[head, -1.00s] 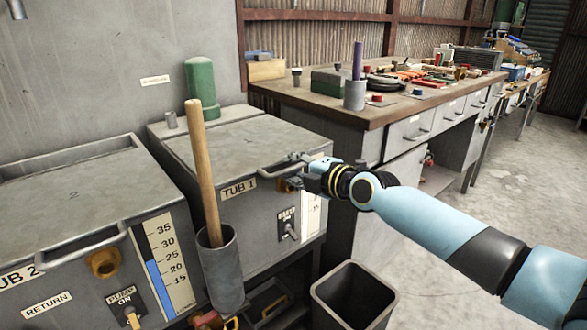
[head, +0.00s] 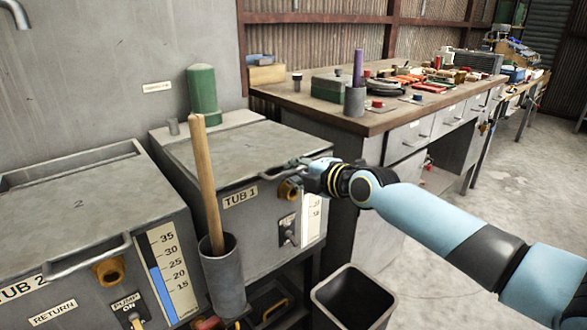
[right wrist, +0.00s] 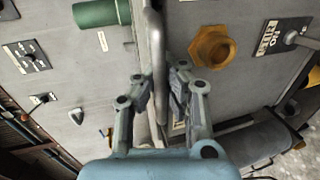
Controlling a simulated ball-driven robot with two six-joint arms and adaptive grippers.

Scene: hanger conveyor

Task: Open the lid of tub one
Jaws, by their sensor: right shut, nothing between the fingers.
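Tub one (head: 255,215) is a grey metal box with a "TUB 1" label on its front. Its flat grey lid (head: 235,150) lies closed, with a bar handle (head: 268,174) along the front edge. My right gripper (head: 298,166) is at the right end of this handle. In the right wrist view, the handle bar (right wrist: 157,55) runs between the finger linkages of my right gripper (right wrist: 159,75). The gripper is shut with nothing held in it, and I cannot tell whether it touches the bar. My left gripper is not in view.
A cup (head: 222,275) with a wooden-handled tool (head: 207,190) stands before tub one's left side. Tub two (head: 85,210) is at left. A green cylinder (head: 202,92) stands behind the lid. An open bin (head: 352,300) is below; a workbench (head: 330,113) is at right.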

